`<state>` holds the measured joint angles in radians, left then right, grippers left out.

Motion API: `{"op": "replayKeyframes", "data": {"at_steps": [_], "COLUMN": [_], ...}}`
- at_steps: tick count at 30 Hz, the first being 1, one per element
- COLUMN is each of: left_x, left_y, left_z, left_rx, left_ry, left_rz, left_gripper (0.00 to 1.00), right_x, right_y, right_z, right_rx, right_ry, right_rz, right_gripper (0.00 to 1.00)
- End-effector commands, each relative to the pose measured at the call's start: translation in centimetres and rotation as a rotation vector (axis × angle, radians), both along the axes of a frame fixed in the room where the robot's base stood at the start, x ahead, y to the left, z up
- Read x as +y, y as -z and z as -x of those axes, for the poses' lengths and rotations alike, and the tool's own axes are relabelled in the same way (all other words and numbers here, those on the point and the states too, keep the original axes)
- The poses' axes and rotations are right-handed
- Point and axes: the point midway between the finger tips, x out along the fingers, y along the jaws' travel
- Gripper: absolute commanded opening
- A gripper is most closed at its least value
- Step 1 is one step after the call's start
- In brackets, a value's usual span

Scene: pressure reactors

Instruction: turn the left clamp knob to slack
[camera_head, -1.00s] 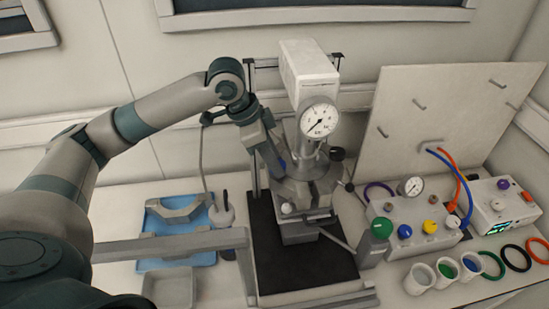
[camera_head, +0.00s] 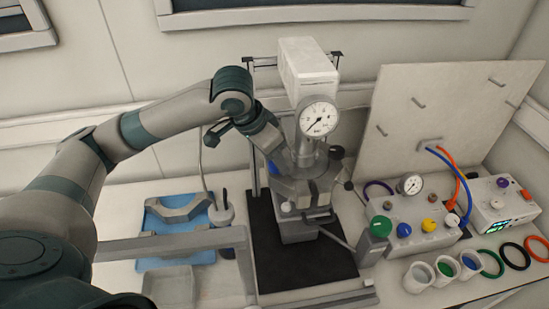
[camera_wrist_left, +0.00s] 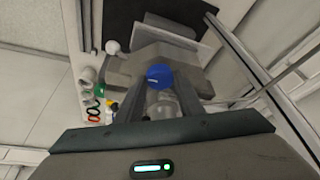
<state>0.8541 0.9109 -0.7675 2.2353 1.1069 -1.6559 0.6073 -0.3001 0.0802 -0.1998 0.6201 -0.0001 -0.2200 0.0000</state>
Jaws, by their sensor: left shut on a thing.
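The reactor stands on a black base plate, with its pressure gauge (camera_head: 318,117) above a grey clamp ring (camera_head: 297,187). A blue knob (camera_wrist_left: 159,76), apparently the left clamp knob, sits between the two fingers of my left gripper (camera_wrist_left: 158,92) in the left wrist view. The fingers are shut on it. In the head view my left gripper (camera_head: 276,152) comes down at the left side of the reactor head, and a bit of blue shows there. The gripper hides most of the knob. My right gripper is not in view.
A blue tray (camera_head: 205,256) holding a grey clamp part lies to the left. A valve box (camera_head: 428,238) with coloured knobs stands to the right, near several small cups and coloured rings. A white upright panel (camera_head: 440,110) rises behind it.

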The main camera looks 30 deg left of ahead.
Motion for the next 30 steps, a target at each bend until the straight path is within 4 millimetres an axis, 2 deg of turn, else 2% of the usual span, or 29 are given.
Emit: {"op": "replayKeyframes", "data": {"at_steps": [6,7,20,26,30], "left_x": [0.1,0.1,0.1,0.3,0.7], "left_y": [-0.1,-0.1,-0.3,-1.7,-3.6], "left_z": [-0.1,-0.1,0.1,0.6,1.2], "left_rx": [-0.002,-0.002,-0.001,-0.004,-0.007], "left_ry": [-0.002,-0.002,0.001,0.003,0.001], "left_rz": [0.000,0.000,0.000,0.001,0.000], "left_gripper": [0.12,0.41,0.42,0.42,0.42], "right_x": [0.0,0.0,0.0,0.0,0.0], "right_y": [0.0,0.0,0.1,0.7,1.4], "right_z": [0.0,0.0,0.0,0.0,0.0], "right_rx": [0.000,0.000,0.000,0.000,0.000], "right_ry": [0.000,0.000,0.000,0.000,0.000], "right_rz": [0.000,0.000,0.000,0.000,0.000], "right_gripper": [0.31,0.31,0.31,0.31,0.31]}}
